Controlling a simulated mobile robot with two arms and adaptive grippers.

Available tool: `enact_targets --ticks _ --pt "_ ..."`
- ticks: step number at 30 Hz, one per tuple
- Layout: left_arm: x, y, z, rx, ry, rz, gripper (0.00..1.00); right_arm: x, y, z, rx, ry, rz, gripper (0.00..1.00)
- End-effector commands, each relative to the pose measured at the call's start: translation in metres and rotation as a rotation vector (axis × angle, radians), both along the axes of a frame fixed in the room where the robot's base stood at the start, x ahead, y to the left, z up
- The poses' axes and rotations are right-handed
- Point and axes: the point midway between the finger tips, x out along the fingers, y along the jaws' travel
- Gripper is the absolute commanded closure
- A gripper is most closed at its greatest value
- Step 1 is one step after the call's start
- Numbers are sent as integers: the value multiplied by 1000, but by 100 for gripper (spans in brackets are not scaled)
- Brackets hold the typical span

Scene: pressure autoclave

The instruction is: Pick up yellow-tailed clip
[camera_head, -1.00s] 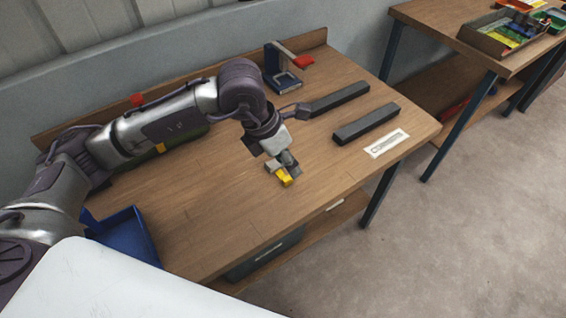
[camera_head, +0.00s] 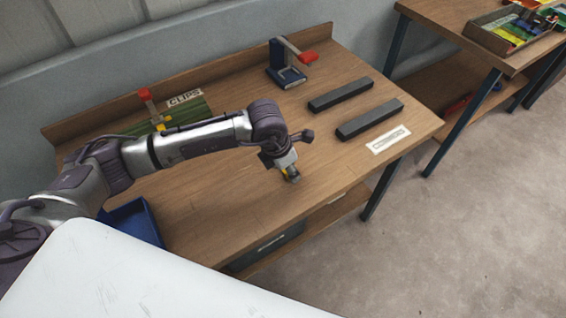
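My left gripper (camera_head: 291,177) points down over the wooden table near its front edge, right of the middle. A small bit of yellow (camera_head: 285,172) shows at its fingers, perhaps part of the yellow-tailed clip. The fingers hide most of it, and I cannot tell whether they grip it or whether it touches the table. Another yellow piece (camera_head: 164,125) shows by a red-topped upright part (camera_head: 143,94) at the green mat. My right gripper is not in view.
The table (camera_head: 225,205) holds a green mat marked CLIPS (camera_head: 190,108), a blue stand with a red-ended lever (camera_head: 287,72), two dark bars (camera_head: 340,95) (camera_head: 370,119), a white label (camera_head: 388,140) and a blue tray (camera_head: 135,222). The front middle is clear.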

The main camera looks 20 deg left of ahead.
Motion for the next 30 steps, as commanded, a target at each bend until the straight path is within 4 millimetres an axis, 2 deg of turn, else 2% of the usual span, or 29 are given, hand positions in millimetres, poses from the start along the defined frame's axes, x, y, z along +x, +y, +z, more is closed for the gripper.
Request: enact_targets --ticks 4,11,12,14,20,30 --pt "3 -3 -14 -2 0 1 54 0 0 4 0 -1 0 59" --pt "4 -4 -17 -2 -1 0 54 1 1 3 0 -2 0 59" --pt "4 -4 -17 -2 -1 0 56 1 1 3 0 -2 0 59" --pt "4 -4 -17 -2 -1 0 66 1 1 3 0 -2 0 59" --pt "4 -4 -17 -2 -1 0 99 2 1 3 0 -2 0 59" --pt "4 -4 -17 -1 -2 0 100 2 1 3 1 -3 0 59"
